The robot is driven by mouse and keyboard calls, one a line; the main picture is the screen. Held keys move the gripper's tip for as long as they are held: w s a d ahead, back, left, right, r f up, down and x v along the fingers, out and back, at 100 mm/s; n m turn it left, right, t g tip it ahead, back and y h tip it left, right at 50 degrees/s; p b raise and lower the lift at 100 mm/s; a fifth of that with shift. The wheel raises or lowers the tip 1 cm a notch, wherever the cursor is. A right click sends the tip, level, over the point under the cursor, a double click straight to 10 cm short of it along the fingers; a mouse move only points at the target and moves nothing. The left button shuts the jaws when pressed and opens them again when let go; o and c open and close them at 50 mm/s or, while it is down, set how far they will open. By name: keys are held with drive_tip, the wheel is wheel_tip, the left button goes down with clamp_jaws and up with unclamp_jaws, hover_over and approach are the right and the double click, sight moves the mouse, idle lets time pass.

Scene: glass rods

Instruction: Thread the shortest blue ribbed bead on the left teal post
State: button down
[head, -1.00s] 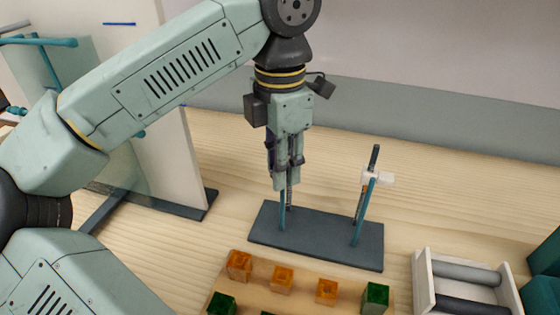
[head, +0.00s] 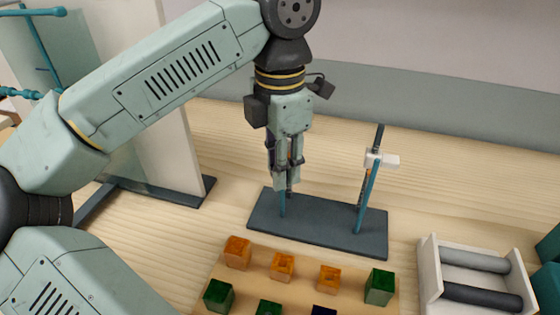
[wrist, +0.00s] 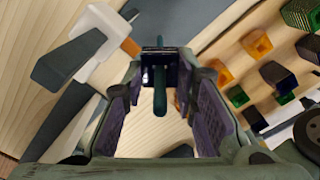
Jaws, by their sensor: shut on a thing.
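My gripper (head: 287,184) points down over the left teal post (head: 282,206), whose lower part shows below the fingertips. In the wrist view, the fingers are shut on a short dark blue bead (wrist: 153,73). The teal post (wrist: 160,98) shows on the near side of the bead and a little beyond it, so it appears to run through the bead. The head view hides the bead between the fingers, and its ribs are not clear. The posts stand on a dark slate base (head: 320,226).
A wooden board (head: 258,280) in front holds orange, green and dark blue beads. A white tray (head: 431,270) with grey and black rods lies at right. A pale upright panel (head: 170,150) stands at left.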

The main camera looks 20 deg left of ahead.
idle(0.3)
drive_tip(key=c, duration=1.2)
unclamp_jaws()
